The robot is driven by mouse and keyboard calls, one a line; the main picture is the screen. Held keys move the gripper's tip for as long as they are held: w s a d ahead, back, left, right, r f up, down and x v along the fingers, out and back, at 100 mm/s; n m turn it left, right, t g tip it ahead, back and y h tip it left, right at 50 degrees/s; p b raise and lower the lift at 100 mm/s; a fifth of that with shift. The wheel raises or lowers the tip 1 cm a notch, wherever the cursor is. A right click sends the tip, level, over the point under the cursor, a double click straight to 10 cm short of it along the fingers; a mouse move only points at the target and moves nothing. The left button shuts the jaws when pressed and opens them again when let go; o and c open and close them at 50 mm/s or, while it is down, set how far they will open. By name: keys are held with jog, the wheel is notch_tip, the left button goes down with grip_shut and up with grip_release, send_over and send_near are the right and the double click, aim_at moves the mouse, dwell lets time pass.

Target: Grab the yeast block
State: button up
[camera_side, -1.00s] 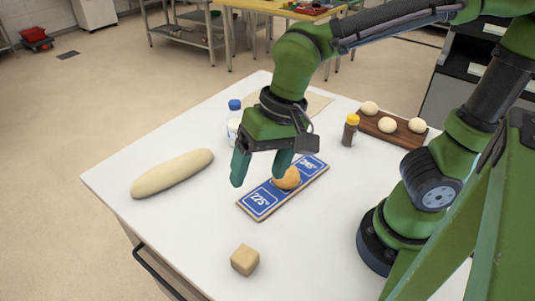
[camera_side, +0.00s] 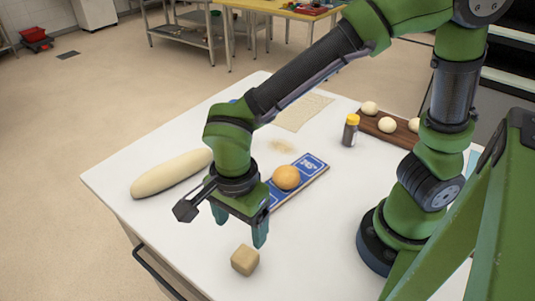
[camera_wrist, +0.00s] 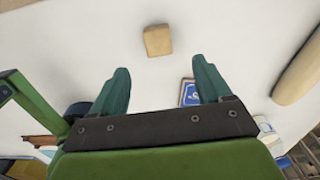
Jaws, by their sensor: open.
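The yeast block (camera_side: 245,260) is a small tan cube lying alone on the white table near its front edge. It also shows in the wrist view (camera_wrist: 157,40), beyond and between my fingertips. My gripper (camera_side: 241,232) points down, open and empty, just behind and above the block in the side view. Its two green fingers also show in the wrist view (camera_wrist: 163,80), spread apart with nothing between them. The gripper does not appear to touch the block.
A long pale dough loaf (camera_side: 172,174) lies to the left. A blue-labelled board (camera_side: 312,168) with a round orange-brown bun (camera_side: 286,177) lies behind my gripper. A yellow-capped jar (camera_side: 350,131) and a wooden board (camera_side: 374,122) with dough balls stand farther back. The white table (camera_side: 320,250) is clear around the block.

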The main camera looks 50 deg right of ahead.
aim_at(244, 255)
notch_tip(244, 255, down, 11)
jog(key=shift+s+r, duration=0.15)
jog(key=shift+r, duration=0.05)
dwell(0.3)
jog(key=shift+c, duration=0.4)
jog(key=c, duration=1)
jog(key=shift+r, duration=0.1)
